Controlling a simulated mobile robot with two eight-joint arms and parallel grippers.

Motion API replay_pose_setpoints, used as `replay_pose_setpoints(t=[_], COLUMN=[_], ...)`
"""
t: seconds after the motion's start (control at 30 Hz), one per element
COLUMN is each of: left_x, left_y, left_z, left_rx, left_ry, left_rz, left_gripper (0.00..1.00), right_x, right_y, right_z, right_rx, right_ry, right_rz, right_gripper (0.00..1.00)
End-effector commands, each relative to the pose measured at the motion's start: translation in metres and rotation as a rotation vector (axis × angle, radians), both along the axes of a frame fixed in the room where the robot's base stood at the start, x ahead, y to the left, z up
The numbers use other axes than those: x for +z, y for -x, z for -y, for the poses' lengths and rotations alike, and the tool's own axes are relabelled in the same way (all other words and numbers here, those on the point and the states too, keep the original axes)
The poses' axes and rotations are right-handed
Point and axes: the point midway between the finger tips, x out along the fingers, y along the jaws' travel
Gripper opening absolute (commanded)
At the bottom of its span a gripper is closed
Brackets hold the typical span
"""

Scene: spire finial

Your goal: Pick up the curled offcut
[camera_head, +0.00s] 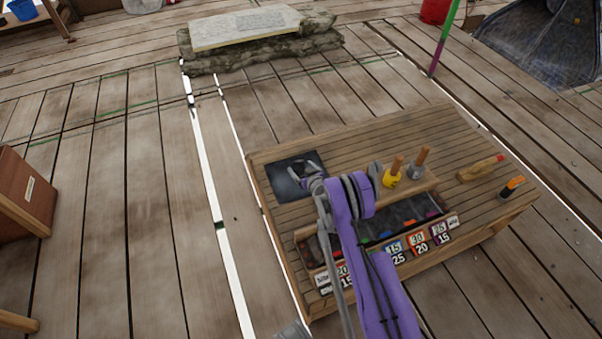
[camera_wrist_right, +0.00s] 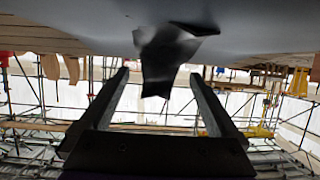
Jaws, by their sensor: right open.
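The curled offcut (camera_wrist_right: 168,60) is a dark, bent strip in the right wrist view, against a grey-blue surface at the top of the picture. My right gripper (camera_wrist_right: 158,76) is open, its two fingers apart on either side of the strip's lower part; I cannot tell whether they touch it. In the head view, my right gripper (camera_head: 309,178) is over the dark square mat (camera_head: 283,184) at the left end of the wooden bench. A small pale shape shows on the mat beside it, too small to make out. My left gripper is not in view.
The slatted bench (camera_head: 345,143) also carries a yellow-collared tool (camera_head: 391,177), a grey-collared tool (camera_head: 416,168), a wooden-handled tool (camera_head: 480,168) and an orange-and-black one (camera_head: 512,187).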

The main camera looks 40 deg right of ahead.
Motion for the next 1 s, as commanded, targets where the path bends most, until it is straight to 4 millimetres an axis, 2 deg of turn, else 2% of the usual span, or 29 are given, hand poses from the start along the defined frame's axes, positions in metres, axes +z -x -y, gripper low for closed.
replay_pose_setpoints(t=[0.03,0.07,0.53,0.57,0.83,1.0], left_x=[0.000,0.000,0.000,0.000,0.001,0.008], left_y=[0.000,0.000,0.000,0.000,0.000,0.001], left_z=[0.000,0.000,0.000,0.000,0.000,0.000], left_rx=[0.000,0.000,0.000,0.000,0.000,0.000], left_ry=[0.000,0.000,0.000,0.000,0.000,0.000], left_rz=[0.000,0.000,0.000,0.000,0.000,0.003], left_gripper=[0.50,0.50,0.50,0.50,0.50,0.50], right_x=[0.000,0.000,0.000,0.000,0.002,0.024], right_y=[0.000,0.000,0.000,0.000,0.000,0.000], right_z=[0.000,0.000,0.000,0.000,0.000,0.000], right_rx=[0.000,0.000,0.000,0.000,0.000,0.000], right_ry=[0.000,0.000,0.000,0.000,0.000,0.000], right_rz=[0.000,0.000,0.000,0.000,0.000,0.001], right_gripper=[0.93,0.88,0.03,0.00,0.00,0.00])
